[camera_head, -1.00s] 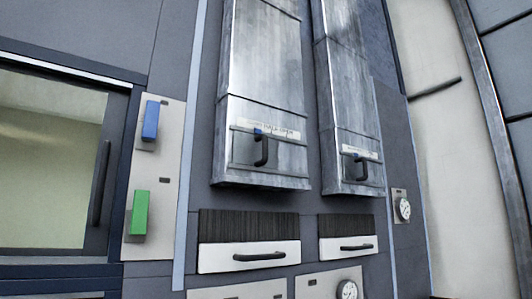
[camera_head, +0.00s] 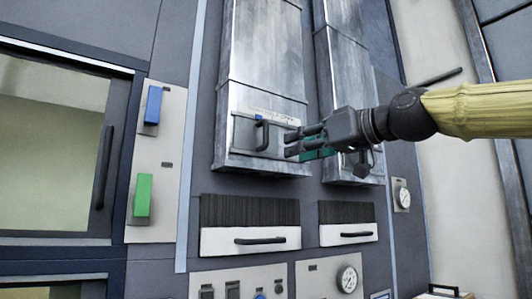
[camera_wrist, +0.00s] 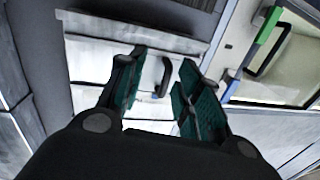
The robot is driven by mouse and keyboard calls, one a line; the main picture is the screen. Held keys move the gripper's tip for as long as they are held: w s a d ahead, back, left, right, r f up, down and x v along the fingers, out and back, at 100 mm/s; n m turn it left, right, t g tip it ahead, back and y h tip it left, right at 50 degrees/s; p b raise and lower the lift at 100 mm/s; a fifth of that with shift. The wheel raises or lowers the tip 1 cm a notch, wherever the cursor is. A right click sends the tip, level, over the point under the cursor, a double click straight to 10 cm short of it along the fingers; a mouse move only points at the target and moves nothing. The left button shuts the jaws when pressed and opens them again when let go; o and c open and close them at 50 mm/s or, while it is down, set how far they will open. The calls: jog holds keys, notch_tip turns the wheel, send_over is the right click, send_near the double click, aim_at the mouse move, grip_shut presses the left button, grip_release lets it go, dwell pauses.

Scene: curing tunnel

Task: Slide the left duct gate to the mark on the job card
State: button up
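The left duct gate (camera_head: 244,132) is a flat metal plate low on the left steel duct, with a dark upright bar handle (camera_head: 262,136) and a blue tab beside it. A scale strip with lettering too small to read runs above it. My gripper (camera_head: 289,144) comes in from the right, just right of the handle and apart from it. In the wrist view my gripper (camera_wrist: 163,65) has its two green-padded fingers spread, with the handle (camera_wrist: 165,77) beyond and between them. No job card can be made out with certainty.
The right duct (camera_head: 350,80) stands behind my gripper, its gate mostly hidden. Below are two white drawers (camera_head: 218,242) with bar handles and a gauge (camera_head: 348,279). Left are a blue block (camera_head: 153,105), a green block (camera_head: 142,196) and a windowed door (camera_head: 50,150).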

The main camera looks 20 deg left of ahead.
aim_at(266, 134)
notch_tip(266, 134, up, 4)
jog(key=s, duration=0.3)
jog(key=shift+n, duration=0.3)
jog(key=p+x, duration=0.1)
jog(key=x, duration=0.2)
jog(key=p+x, duration=0.1)
jog(key=x, duration=0.2)
jog(key=p+x, duration=0.1)
jog(key=x, duration=0.3)
jog(key=shift+w+d+r+p, duration=0.15)
jog(key=shift+w+r+p, duration=0.15)
jog(key=shift+w+p, duration=0.1)
grip_shut()
